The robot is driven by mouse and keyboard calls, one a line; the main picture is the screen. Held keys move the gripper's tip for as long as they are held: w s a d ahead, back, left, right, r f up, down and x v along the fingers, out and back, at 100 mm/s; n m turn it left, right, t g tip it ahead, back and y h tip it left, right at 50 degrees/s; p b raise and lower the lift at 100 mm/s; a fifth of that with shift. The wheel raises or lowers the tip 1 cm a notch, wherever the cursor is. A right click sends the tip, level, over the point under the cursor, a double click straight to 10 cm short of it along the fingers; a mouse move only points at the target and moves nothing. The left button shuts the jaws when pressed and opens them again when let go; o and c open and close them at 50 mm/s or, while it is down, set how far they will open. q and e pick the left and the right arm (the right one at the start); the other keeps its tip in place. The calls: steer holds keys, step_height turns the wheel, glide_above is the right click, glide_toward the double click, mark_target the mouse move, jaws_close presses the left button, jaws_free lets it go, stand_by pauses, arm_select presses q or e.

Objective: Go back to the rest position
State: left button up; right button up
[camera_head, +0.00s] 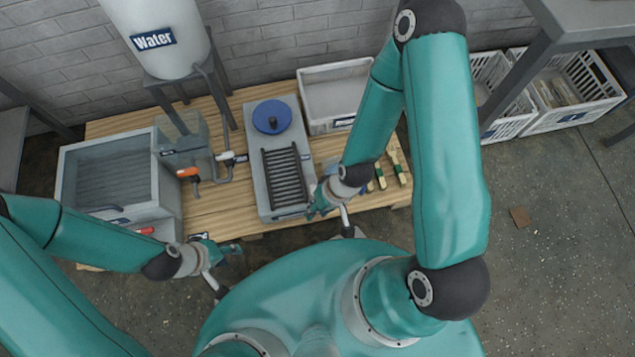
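My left gripper (226,252) is at the front edge of the wooden table, in front of the grey open box and left of the press. Its fingers are too small to tell whether they are open or shut. My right gripper (322,200) is just right of the grey press (262,192), near its lower right corner. Its fingers are partly hidden, and I cannot tell if it touches the press. The press has a blue round knob plate (272,117) and a dark ribbed grate (285,176).
The wooden table (222,208) carries a grey open box (120,180), an orange-handled valve (188,172), a white bin (333,95) and small wood-and-green pieces (397,165). A water tank (160,40) stands behind. White crates (572,95) are on the floor at right. Floor at right is mostly clear.

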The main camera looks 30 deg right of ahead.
steer(key=shift+s+a+r+m, duration=0.1)
steer(key=shift+s+a+m, duration=0.1)
steer(key=shift+m, duration=0.3)
steer(key=shift+r, duration=0.1)
step_height(320, 180, up, 29)
steer(key=p, duration=2.9)
